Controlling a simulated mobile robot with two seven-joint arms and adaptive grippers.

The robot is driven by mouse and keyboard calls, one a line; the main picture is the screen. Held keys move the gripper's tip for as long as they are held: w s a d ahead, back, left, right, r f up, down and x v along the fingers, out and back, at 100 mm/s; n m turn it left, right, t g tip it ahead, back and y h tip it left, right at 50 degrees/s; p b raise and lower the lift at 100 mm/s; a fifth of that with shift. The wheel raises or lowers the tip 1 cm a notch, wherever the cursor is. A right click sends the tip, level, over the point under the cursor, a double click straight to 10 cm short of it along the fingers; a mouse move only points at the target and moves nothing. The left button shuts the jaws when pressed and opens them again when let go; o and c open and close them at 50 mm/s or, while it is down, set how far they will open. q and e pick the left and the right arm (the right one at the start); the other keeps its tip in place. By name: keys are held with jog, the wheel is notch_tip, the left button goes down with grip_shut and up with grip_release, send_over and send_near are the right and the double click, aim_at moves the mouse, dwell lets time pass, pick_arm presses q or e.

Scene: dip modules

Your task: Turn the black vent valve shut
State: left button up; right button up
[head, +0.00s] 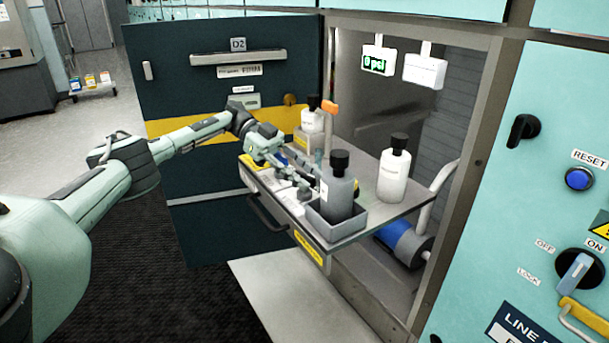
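A black turning handle (523,130) sits on the pale teal panel at the right. It is the only black valve-like handle I see, and no readable label marks it as the vent valve. Its grip is tilted, with the lower end toward the left. My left gripper (303,188) is far from it, over the left part of the pulled-out shelf (385,217), beside a grey bottle with a black cap (338,188). Its fingers are small and partly merge with the things behind, so their opening is unclear. My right gripper is out of view.
The grey bottle stands in a tray (335,232). White bottles stand behind (312,118) and to the right (393,175). A dark door (220,120) stands open at the left. A blue button (579,179) and rotary switch (578,272) are on the right panel.

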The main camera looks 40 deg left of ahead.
aim_at(304, 174)
pick_arm(q)
notch_tip(304, 174, up, 10)
dwell(0.5)
